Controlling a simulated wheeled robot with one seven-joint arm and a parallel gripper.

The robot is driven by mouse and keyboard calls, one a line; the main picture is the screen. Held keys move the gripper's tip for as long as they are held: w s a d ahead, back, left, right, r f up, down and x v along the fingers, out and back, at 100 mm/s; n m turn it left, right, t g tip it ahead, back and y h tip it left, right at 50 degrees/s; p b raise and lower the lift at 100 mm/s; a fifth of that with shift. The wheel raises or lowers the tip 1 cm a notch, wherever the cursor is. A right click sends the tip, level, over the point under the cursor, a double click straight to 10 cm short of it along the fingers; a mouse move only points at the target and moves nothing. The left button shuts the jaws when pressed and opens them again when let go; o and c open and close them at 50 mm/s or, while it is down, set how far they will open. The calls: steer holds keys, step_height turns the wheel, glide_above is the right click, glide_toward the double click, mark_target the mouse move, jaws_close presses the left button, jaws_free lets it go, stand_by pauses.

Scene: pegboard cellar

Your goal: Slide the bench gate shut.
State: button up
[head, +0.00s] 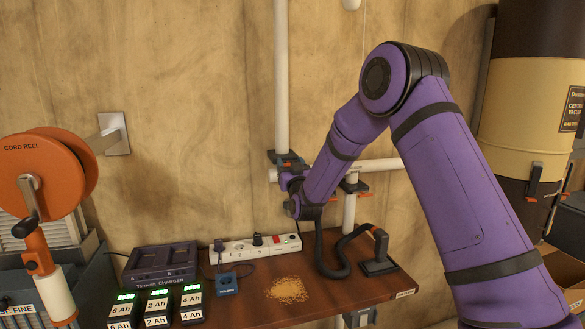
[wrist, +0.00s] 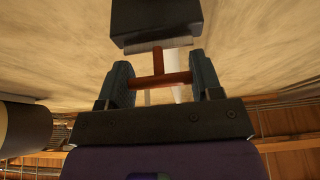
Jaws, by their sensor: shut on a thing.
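The bench gate (head: 285,160) appears to be the dark slide gate at the foot of the tall white pipe in the head view; my purple wrist partly covers it. In the wrist view its dark body (wrist: 157,22) is at the top, with a thin pale strip of plate along its edge. A reddish T-shaped handle (wrist: 158,74) stands out from this plate. My gripper (wrist: 163,82) is shut on the handle's crossbar, one dark finger at each end. In the head view my fingers are largely hidden behind the wrist.
A second gate (head: 356,186) with a red handle sits close by on the right. Below is a wooden bench (head: 335,289) with a power strip (head: 245,249), charger (head: 160,262), sawdust pile (head: 287,290) and black hose (head: 330,262). The orange cord reel (head: 45,175) is at left.

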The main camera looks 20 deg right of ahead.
steer(key=shift+r, duration=0.1)
steer(key=o, duration=1.3)
steer(key=shift+w, duration=0.2)
steer(key=shift+s, duration=0.15)
steer(key=v, duration=1)
steer(key=shift+s+f, duration=0.25)
steer(key=shift+f, duration=0.05)
steer(key=shift+r, duration=0.1)
